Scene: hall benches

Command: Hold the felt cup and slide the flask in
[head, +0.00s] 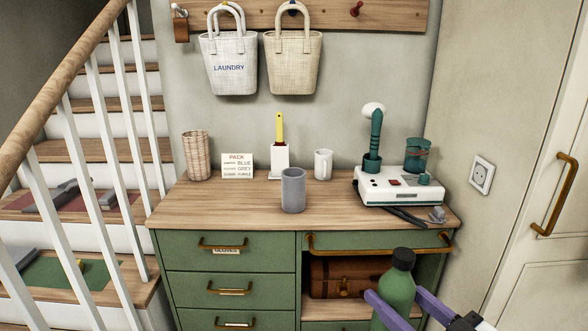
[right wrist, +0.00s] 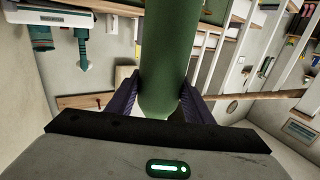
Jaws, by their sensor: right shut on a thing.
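The grey felt cup (head: 292,190) stands upright near the front of the wooden top of the green cabinet. Its open rim faces up and nothing shows in it. The green flask (head: 397,285) with a black cap is at the lower right of the head view, in front of the cabinet, roughly upright. My right gripper (head: 394,296) is shut on the flask, with a purple finger on each side. The flask (right wrist: 170,50) also fills the middle of the right wrist view, between the fingers. The flask is apart from the cup, lower and to its right. My left gripper is not in view.
The cabinet top (head: 235,205) is bare around the cup. Behind stand a wicker holder (head: 197,155), a sign (head: 237,165), a yellow-handled brush (head: 279,150) and a white mug (head: 323,163). A white device (head: 398,188) stands at right. An open shelf holds a brown case (head: 335,277).

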